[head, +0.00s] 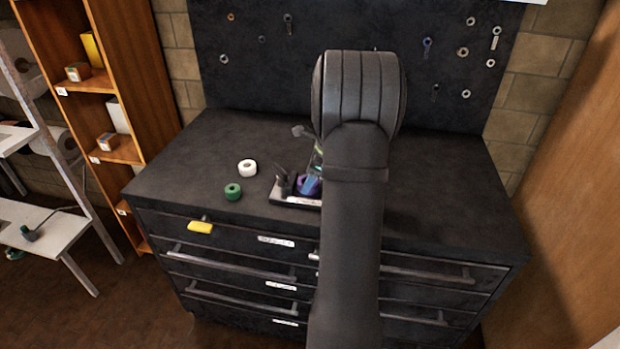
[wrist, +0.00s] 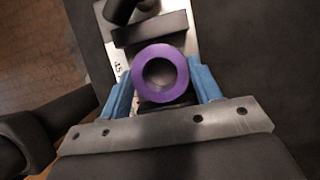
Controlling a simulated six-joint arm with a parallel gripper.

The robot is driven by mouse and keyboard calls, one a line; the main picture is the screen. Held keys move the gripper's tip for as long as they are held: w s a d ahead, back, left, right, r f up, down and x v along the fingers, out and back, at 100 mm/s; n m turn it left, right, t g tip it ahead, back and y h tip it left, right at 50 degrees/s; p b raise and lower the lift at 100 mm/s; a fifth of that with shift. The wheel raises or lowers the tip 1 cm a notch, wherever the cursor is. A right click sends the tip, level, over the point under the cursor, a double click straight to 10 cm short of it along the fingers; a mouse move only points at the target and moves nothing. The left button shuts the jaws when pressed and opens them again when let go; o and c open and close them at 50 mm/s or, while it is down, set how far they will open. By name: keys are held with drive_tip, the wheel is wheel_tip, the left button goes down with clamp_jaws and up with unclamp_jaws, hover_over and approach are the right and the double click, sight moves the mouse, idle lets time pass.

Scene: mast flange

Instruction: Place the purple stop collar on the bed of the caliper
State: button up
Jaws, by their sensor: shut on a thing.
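The purple stop collar (wrist: 160,92) is a ring with a round hole, seen end-on in the wrist view. My gripper (wrist: 162,88) has blue fingers that are shut on it from both sides. The caliper (wrist: 150,38), with dark jaws or blocks on a pale base, lies just past and beneath the collar. I cannot tell whether the collar touches its bed. In the head view, the collar (head: 308,185) shows small at the caliper's pale base (head: 296,202), partly hidden by my arm. My gripper is mostly hidden there.
A white ring (head: 247,168) and a green ring (head: 233,191) stand on the dark cabinet top (head: 200,150), left of the caliper. A yellow piece (head: 200,226) is at the top drawer's front. A pegboard (head: 330,25) with small parts stands behind.

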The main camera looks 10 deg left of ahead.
drive_tip(key=shift+f, duration=0.15)
drive_tip(key=o, duration=1)
drive_tip(key=v, duration=1.2)
drive_tip(key=shift+r, duration=0.25)
